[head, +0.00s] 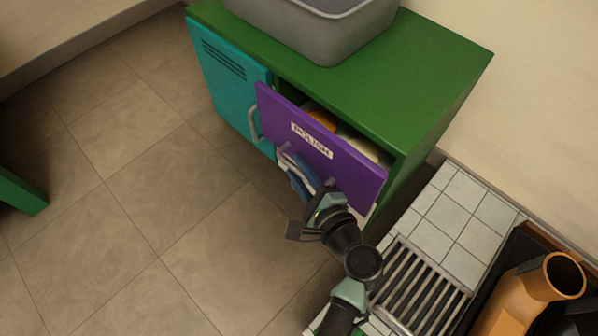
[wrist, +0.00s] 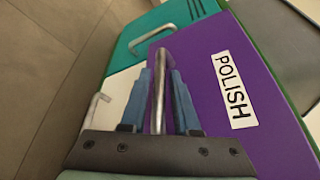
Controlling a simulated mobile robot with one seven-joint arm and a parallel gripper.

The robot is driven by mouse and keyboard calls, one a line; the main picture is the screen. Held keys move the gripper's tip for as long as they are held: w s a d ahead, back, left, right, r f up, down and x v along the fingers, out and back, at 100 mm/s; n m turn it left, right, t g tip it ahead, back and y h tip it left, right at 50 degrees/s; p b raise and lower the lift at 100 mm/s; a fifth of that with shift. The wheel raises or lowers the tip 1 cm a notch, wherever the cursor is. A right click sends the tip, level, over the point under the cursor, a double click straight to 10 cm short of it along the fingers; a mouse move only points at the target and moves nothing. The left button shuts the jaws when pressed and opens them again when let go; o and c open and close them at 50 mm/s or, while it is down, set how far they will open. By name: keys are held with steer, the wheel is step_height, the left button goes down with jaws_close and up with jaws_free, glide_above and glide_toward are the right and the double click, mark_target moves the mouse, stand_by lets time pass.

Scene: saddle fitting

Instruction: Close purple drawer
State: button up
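The purple drawer (head: 317,150) with the "POLISH" label is pulled out of the green cabinet, and a gap with contents shows behind its front. In the wrist view the drawer front (wrist: 200,85) fills the right side. The drawer's grey bar handle (wrist: 159,85) runs between the two blue fingers of my gripper (wrist: 162,80). The fingers stand close on both sides of the bar and look shut on it. In the head view my gripper (head: 312,190) is at the drawer's front, and the wrist hides part of the handle.
A teal door (head: 222,75) with a handle is left of the drawer. A grey tub (head: 315,30) stands on the green cabinet top (head: 440,60). A tiled counter with a metal rack (head: 425,290) and an orange container (head: 530,300) is at right.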

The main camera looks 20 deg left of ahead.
jaws_close()
stand_by(1.4)
